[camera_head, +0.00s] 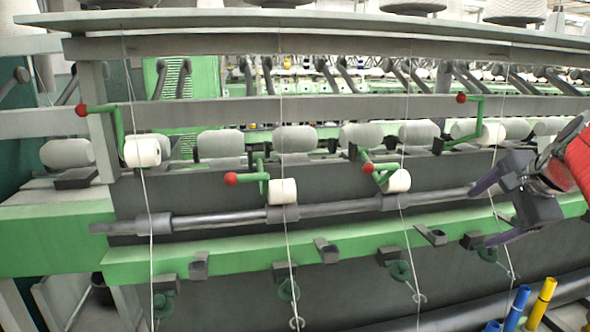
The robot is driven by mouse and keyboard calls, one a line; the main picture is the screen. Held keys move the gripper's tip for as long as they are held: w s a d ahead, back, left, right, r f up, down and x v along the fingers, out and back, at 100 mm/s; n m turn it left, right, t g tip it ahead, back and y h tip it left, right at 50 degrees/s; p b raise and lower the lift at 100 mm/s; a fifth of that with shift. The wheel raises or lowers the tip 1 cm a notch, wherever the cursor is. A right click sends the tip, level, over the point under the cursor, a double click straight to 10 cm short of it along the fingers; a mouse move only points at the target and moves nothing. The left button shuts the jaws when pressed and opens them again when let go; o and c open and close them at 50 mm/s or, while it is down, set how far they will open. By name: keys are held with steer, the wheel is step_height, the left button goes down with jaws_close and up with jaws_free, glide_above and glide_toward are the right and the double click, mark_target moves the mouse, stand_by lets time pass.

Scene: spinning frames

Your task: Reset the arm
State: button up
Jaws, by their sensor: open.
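My gripper (485,212) is at the right of the head view, on the end of my arm that comes in from the right edge. Its two dark fingers are spread apart and point left.
White bobbins (142,151) and red-knobbed green levers (231,179) line the machine. Thin threads (284,130) hang down its front, one close to my gripper. Blue (517,308) and yellow (541,303) tubes stand at the lower right. Grey rollers (221,143) run behind.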

steer(key=s+a+f+n, duration=0.6)
steer(key=a, duration=0.3)
steer(key=s+a+f+n+g, duration=0.1)
steer(key=s+a+f+n, duration=0.5)
steer(key=a, duration=0.4)
steer(key=s+a+f+n+g, duration=0.1)
steer(key=s+a+f+n, duration=0.4)
steer(key=a, duration=0.4)
steer(key=s+n, duration=0.1)
steer(key=s, duration=0.1)
steer(key=shift+s+a+f, duration=0.15)
steer(key=shift+s+f, duration=0.15)
steer(key=shift+f, duration=0.1)
